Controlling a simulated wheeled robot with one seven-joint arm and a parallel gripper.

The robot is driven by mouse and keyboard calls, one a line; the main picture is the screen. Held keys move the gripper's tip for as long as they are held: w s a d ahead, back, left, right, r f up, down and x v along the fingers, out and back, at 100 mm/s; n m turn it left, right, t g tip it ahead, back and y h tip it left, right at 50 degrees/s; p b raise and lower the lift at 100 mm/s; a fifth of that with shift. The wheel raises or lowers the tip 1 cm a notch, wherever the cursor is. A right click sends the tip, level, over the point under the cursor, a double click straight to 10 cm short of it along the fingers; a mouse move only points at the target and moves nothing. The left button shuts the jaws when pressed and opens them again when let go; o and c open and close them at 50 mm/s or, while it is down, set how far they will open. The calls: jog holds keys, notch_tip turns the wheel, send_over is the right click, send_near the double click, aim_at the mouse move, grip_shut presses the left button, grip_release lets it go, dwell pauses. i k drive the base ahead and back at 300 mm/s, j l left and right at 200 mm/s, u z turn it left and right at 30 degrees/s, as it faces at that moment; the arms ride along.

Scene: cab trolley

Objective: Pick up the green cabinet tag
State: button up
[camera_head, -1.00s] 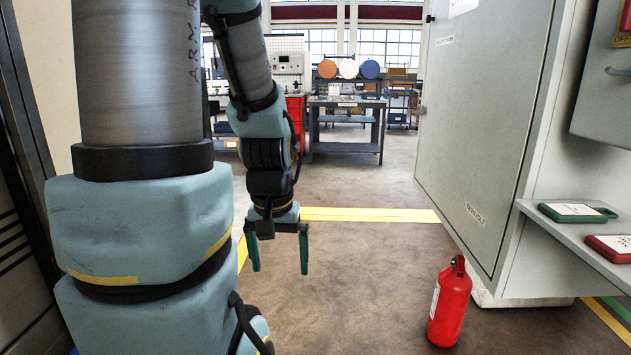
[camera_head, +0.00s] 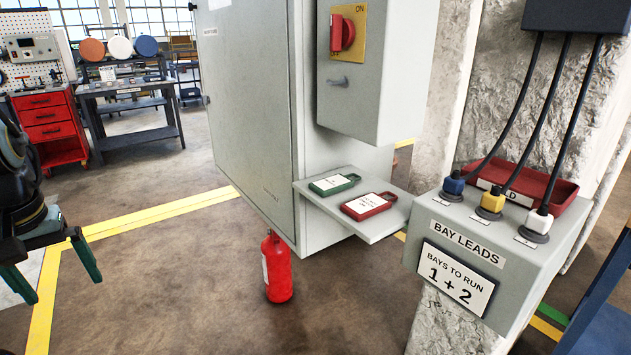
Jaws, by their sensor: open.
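The green cabinet tag (camera_head: 335,184) lies flat on a grey shelf (camera_head: 378,228) fixed to the side of the grey cabinet (camera_head: 254,110). It has a white label and a loop at its right end. A red tag (camera_head: 369,206) lies beside it, nearer to me. My gripper (camera_head: 60,278) is at the far left of the head view, open and empty, fingers pointing down. It is well to the left of the shelf and apart from both tags.
A red extinguisher (camera_head: 277,268) stands on the floor left of the shelf. A switch box (camera_head: 372,75) hangs above the shelf. A BAY LEADS box (camera_head: 478,255) with blue, yellow and white plugs and a red tray (camera_head: 520,180) stands right. Floor between gripper and extinguisher is clear.

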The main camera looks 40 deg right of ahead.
aim_at(337, 183)
jog(key=k+l+u, duration=0.2)
jog(key=l, duration=0.25)
jog(key=l+u, duration=0.2)
jog(key=l, duration=0.25)
jog(key=k+l+u, duration=0.2)
jog(key=l, duration=0.2)
